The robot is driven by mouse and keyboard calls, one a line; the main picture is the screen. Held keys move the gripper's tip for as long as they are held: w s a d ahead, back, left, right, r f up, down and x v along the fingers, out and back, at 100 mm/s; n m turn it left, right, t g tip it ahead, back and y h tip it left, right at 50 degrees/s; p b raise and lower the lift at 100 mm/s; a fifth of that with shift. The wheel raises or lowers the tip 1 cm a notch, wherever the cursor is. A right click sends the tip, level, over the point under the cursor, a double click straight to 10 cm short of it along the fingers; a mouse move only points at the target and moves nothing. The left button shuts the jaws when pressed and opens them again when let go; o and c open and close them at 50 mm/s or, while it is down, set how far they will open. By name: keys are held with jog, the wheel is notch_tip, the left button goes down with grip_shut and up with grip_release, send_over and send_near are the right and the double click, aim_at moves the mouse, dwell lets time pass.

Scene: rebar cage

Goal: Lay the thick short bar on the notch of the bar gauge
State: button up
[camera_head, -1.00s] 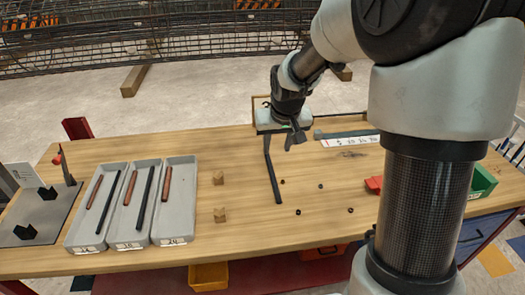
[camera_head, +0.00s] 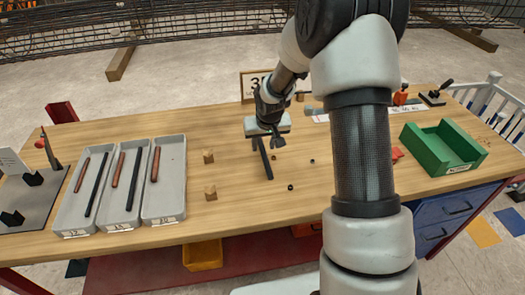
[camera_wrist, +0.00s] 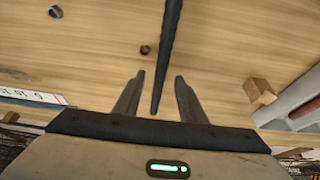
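A dark, thin bar (camera_head: 265,163) lies on the table in front of my gripper (camera_head: 268,141). In the wrist view my gripper (camera_wrist: 159,80) is open, and the near end of the dark bar (camera_wrist: 170,40) shows between its fingers, with gaps on both sides. Whether this is the thick short bar I cannot tell. Other brown and black bars lie in the grey trays, including a short brown one (camera_head: 155,164).
Three grey trays (camera_head: 174,204) stand at the left, beside a dark plate. Two wooden blocks (camera_head: 210,193) and a few small nuts (camera_head: 290,187) lie near the bar. A green bin (camera_head: 432,160) stands at the right.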

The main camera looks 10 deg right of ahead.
aim_at(263, 149)
jog(key=shift+x, duration=0.75)
grip_shut()
jog(key=shift+r, duration=0.2)
jog(key=shift+w+r, duration=0.1)
jog(key=shift+r, duration=0.15)
notch_tip(263, 149, up, 8)
jog(key=p, duration=0.1)
jog(key=s+r+p, duration=0.4)
jog(key=s+p, duration=0.2)
jog(key=s, duration=0.2)
jog(key=s+r+p, duration=0.4)
jog(key=s+p, duration=0.2)
jog(key=s, duration=0.2)
jog(key=shift+s, duration=0.2)
